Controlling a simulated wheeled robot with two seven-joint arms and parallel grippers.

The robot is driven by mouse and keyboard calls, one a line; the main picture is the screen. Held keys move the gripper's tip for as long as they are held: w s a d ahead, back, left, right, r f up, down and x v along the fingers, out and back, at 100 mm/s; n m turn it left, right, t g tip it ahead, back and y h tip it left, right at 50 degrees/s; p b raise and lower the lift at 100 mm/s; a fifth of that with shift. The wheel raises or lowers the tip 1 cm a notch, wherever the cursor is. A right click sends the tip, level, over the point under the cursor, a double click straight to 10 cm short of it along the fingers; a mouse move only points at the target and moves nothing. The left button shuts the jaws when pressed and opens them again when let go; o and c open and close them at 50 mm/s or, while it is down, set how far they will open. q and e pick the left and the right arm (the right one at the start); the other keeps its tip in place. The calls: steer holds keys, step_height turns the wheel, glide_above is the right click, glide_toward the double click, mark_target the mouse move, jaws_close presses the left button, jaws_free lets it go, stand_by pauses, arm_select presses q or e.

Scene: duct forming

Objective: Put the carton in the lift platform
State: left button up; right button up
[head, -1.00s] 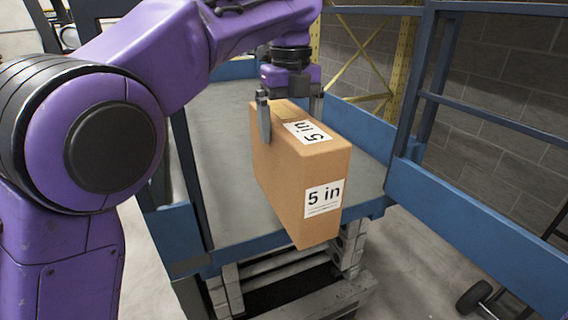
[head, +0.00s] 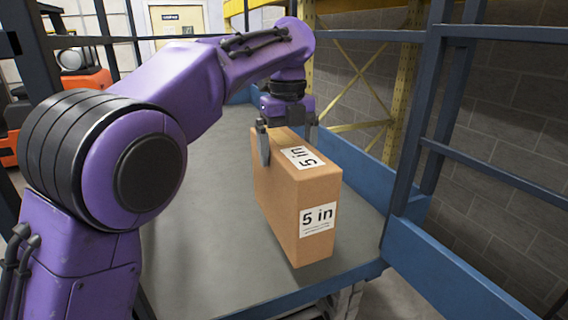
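The carton (head: 278,205) is a brown box with white "5 in" labels on its top and front. It is upright over the grey deck of the lift platform (head: 215,255), near the front edge; I cannot tell whether its base touches the deck. My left gripper (head: 288,145) comes down from above with its fingers on opposite sides of the carton's top, shut on it. The far finger is partly hidden behind the box. My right gripper is not in view.
Blue side boards and dark rails (head: 445,265) border the platform on the right, with a rail on the left too. A yellow rack (head: 405,90) and a grey block wall stand beyond. An orange machine (head: 85,85) is at the far left. Bare deck lies behind the carton.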

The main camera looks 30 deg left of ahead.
mark_target(277, 135)
arm_select(q)
steer(key=w+a, duration=0.1)
steer(key=w+a+f+p, duration=0.1)
steer(key=a, duration=0.1)
steer(key=w+a+f, duration=0.1)
steer(key=shift+w+a, duration=0.15)
steer(key=shift+w, duration=0.05)
steer(key=shift+w+a+f+p, duration=0.35)
steer(key=shift+w+a+f, duration=0.3)
steer(key=shift+f, duration=0.95)
steer(key=shift+w+a+f+p, duration=0.45)
steer(key=shift+a+f, duration=0.45)
steer(key=shift+f, duration=0.7)
steer(key=shift+w+a+f+p, duration=0.3)
steer(key=shift+w+a+f, duration=0.4)
steer(key=shift+f, duration=0.9)
steer(key=o, duration=1.7)
steer(key=shift+s+f, duration=0.1)
steer(key=shift+s, duration=0.1)
steer(key=shift+r, duration=0.5)
step_height(277, 135, up, 11)
steer(key=shift+r, duration=0.1)
